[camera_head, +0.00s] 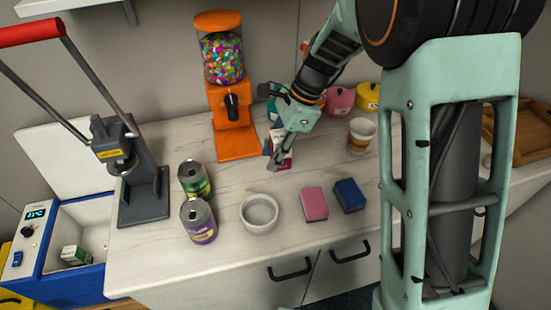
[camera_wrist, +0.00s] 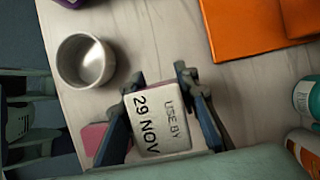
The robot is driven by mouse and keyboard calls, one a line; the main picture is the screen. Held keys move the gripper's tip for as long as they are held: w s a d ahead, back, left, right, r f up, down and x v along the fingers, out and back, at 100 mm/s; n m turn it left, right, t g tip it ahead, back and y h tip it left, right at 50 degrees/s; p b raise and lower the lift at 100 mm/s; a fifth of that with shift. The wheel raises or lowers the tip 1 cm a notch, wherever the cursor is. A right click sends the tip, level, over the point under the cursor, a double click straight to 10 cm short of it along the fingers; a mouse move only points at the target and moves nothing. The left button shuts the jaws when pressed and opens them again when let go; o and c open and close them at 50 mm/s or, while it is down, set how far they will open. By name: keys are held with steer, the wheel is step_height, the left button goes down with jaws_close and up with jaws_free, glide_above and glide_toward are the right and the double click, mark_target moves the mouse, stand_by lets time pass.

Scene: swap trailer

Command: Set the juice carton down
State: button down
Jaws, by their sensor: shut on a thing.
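The juice carton (camera_head: 284,159) is mostly hidden behind my gripper in the head view; only a white and magenta part shows. In the wrist view the carton (camera_wrist: 162,127) shows a pale face printed "USE BY 29 NOV". My gripper (camera_head: 275,160) is shut on it, with one finger on each side in the wrist view (camera_wrist: 158,112). The carton is over the counter (camera_head: 240,180), behind the pink and blue blocks and right of the orange dispenser's base. I cannot tell whether its bottom touches the counter.
A grey bowl (camera_head: 259,213) stands in front, with two cans (camera_head: 198,220) to its left. A pink block (camera_head: 314,203) and a blue block (camera_head: 349,195) lie at the front. An orange candy dispenser (camera_head: 229,110) and a striped cup (camera_head: 361,135) flank the gripper. Counter between is clear.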

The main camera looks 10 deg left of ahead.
steer(key=shift+w+d+f, duration=0.2)
steer(key=shift+f, duration=0.15)
steer(key=shift+w+f, duration=0.1)
steer(key=shift+f, duration=1.5)
steer(key=shift+f, duration=0.15)
steer(key=c, duration=1.5)
jaws_free()
steer(key=shift+w+d+r, duration=0.1)
steer(key=shift+d+r, duration=0.05)
steer(key=shift+r, duration=0.4)
steer(key=v, duration=1.1)
